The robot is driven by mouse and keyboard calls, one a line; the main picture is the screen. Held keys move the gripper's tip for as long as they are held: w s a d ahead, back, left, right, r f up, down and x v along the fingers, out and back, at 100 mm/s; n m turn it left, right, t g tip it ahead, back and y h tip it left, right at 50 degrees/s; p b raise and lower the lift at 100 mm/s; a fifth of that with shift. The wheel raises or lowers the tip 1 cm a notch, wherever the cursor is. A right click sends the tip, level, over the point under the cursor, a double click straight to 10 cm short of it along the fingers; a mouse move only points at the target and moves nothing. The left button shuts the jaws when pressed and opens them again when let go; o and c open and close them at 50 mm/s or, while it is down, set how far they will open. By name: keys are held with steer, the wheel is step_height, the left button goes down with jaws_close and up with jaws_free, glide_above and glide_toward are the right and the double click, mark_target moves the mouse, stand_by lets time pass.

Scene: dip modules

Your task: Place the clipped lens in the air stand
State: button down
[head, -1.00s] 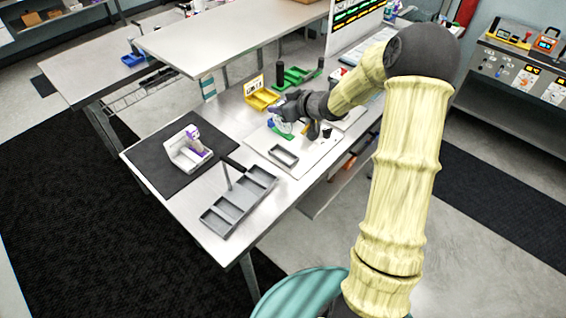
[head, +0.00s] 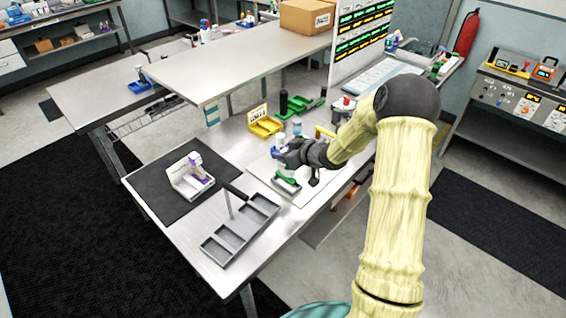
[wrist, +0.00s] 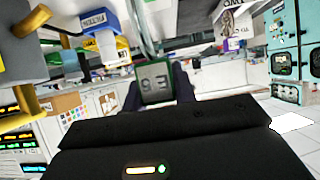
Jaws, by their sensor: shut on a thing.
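A white stand (head: 182,183) with a purple part stands on the black mat at left. A grey compartment tray (head: 222,243) with an upright post is nearer. I cannot tell for certain which is the air stand.
A raised shelf (head: 230,50) spans the bench's back left. The black mat (head: 150,160) has bare room around the white stand. The bench's front edge is close to the compartment tray.

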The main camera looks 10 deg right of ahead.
mark_target(278, 162)
steer(key=shift+f, duration=1.85)
steer(key=shift+f, duration=0.2)
steer(key=c, duration=1.1)
jaws_free()
steer(key=shift+r, duration=0.1)
